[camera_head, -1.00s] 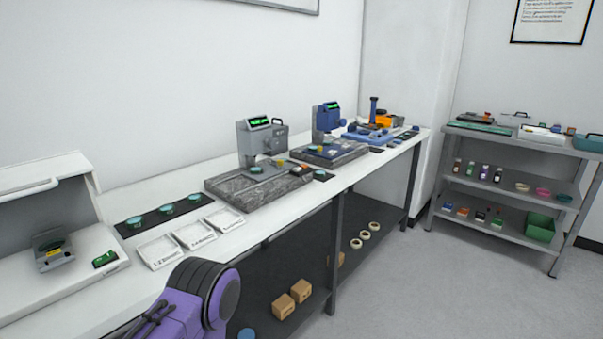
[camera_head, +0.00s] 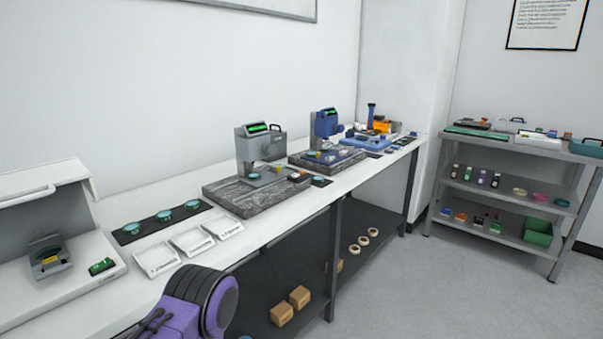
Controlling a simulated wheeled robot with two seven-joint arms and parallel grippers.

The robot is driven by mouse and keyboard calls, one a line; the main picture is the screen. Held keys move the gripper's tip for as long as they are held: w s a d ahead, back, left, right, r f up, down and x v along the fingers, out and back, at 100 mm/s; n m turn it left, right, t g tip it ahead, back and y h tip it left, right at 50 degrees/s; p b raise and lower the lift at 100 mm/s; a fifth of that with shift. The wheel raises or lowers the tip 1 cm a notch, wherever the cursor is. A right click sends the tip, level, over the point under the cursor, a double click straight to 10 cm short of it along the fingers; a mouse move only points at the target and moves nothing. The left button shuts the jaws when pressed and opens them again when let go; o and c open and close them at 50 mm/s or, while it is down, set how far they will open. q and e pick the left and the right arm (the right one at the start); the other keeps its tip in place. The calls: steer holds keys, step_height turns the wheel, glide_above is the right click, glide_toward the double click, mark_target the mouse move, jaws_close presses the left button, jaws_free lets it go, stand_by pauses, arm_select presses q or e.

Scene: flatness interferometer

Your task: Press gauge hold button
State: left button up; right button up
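A grey gauge (camera_head: 260,148) with a green lit display stands on a dark grey stone plate (camera_head: 235,197) on the bench. A blue gauge (camera_head: 326,124) with a green display stands farther back on a second stone plate (camera_head: 303,160). I cannot make out a hold button on either one; small dark and reddish parts (camera_head: 298,176) lie at the right of the grey gauge's plate. A purple part of my arm (camera_head: 190,303) shows at the bottom, in front of the bench edge. Neither of my grippers is in view.
A white hooded station (camera_head: 50,235) stands at the bench's left end. A black mat (camera_head: 140,229) with several teal discs and white labelled trays (camera_head: 190,240) lie between it and the grey gauge. A grey shelf unit (camera_head: 508,148) stands right, beyond clear floor.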

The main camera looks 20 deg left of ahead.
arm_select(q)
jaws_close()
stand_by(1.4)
